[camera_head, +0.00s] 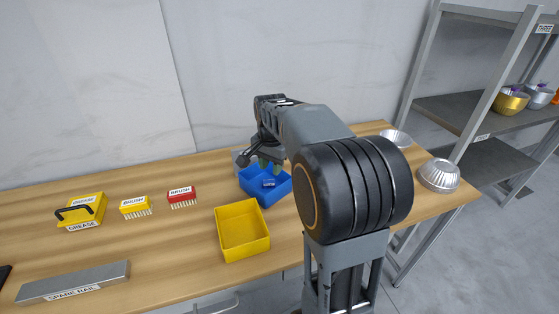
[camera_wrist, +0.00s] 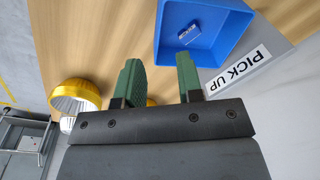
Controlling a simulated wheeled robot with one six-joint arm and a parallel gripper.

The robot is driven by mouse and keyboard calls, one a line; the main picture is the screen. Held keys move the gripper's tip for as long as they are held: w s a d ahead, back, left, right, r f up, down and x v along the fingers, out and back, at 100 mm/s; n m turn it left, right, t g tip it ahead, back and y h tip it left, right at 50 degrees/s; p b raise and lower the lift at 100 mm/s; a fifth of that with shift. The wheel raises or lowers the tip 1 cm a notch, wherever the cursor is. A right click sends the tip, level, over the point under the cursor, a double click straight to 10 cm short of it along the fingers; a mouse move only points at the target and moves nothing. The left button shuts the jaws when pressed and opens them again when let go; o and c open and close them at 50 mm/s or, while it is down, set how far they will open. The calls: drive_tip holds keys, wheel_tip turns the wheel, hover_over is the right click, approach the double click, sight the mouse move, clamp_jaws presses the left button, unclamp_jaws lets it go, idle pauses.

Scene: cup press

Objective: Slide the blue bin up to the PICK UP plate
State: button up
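The blue bin (camera_head: 273,199) stands on the wooden table near its back edge, with a small blue labelled item inside. In the wrist view the bin (camera_wrist: 225,20) fills the upper middle. The grey PICK UP plate (camera_wrist: 238,70) lies along the bin's lower right side there, touching or very close. My gripper (camera_wrist: 160,68) has two green fingers spread apart. The right finger overlaps the bin's near wall in the picture and the left finger is outside the bin. I cannot tell whether a finger touches the wall. In the head view my arm partly hides the gripper.
An open yellow bin (camera_head: 242,232) stands in front of the blue one. Yellow grease box (camera_head: 82,212), yellow brush (camera_head: 134,207), red brush (camera_head: 182,196) and spare rail (camera_head: 72,283) are left. Silver cups (camera_head: 439,176) stand at the right end. A metal shelf (camera_head: 465,108) is beyond.

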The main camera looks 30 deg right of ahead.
drive_tip(key=s+a+f+n+t, duration=0.1)
drive_tip(key=s+a+n, duration=0.4)
drive_tip(key=s+n, duration=0.1)
drive_tip(key=s+a+f+n+t, duration=0.1)
drive_tip(key=s+a+f+n, duration=0.1)
drive_tip(key=s+a+n, duration=0.3)
drive_tip(key=s+n, duration=0.1)
drive_tip(key=s, duration=0.3)
drive_tip(key=shift+s+a+t, duration=0.3)
drive_tip(key=shift+t, duration=0.1)
drive_tip(key=shift+s+d, duration=0.1)
